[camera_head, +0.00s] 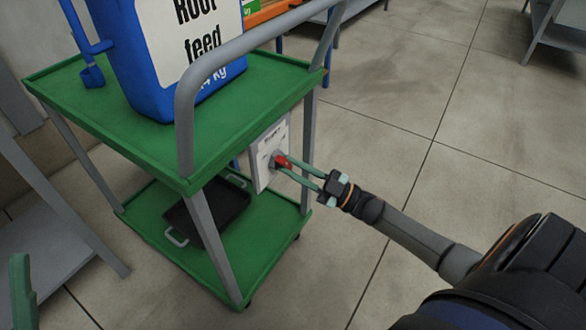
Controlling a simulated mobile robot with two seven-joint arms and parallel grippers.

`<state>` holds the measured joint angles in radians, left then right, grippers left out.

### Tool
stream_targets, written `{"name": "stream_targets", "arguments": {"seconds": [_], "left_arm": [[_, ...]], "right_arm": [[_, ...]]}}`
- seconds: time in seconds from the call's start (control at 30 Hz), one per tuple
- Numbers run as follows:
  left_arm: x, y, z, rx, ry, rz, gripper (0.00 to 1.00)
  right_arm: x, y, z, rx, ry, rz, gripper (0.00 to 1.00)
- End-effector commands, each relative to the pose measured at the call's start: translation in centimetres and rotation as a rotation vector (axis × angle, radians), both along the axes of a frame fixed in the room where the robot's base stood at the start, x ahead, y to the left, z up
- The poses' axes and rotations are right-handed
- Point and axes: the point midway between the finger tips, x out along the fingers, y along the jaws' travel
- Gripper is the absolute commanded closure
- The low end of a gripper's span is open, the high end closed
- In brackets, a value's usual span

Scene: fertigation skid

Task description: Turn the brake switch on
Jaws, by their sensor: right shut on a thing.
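The brake switch is a small red handle (281,160) on a pale grey panel (262,176) fixed to the side of a green cart (205,160). My right gripper (287,166) reaches in from the right, its two green fingers shut on the red handle. The fingertips cover part of the handle, and the panel's lettering is too small to read. A green finger-like part (21,290) shows at the lower left edge, likely of my left gripper. Whether that gripper is open or shut cannot be seen.
A blue container labelled root feed (150,80) stands on the cart's top shelf. A grey push rail (186,110) rises at the cart's near end. A black tray (225,205) lies on the lower shelf. A grey shelf unit (50,225) stands left.

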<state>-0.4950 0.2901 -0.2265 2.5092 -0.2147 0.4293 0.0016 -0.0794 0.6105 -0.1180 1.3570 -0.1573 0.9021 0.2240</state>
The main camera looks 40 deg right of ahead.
Motion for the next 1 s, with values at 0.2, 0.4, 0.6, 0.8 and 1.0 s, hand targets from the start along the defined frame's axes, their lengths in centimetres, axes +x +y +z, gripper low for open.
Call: {"name": "stream_targets", "arguments": {"seconds": [0.2, 0.4, 0.6, 0.8, 1.0], "left_arm": [[0.00, -0.03, 0.07, 0.001, 0.001, 0.000, 0.50], [0.00, -0.03, 0.11, 0.002, 0.001, 0.000, 0.50], [-0.01, -0.01, 0.10, 0.003, 0.001, 0.001, 0.50], [-0.01, 0.02, 0.10, 0.004, 0.000, 0.002, 0.50], [0.00, 0.04, 0.11, 0.004, 0.000, 0.004, 0.50]], "right_arm": [[0.10, -0.14, 0.15, -0.135, -0.055, -0.001, 1.00], [0.12, -0.18, 0.22, -0.210, -0.087, 0.000, 1.00], [0.12, -0.19, 0.23, -0.243, -0.101, -0.001, 1.00], [0.12, -0.19, 0.23, -0.252, -0.105, 0.000, 1.00], [0.13, -0.19, 0.23, -0.252, -0.105, 0.000, 1.00]]}}
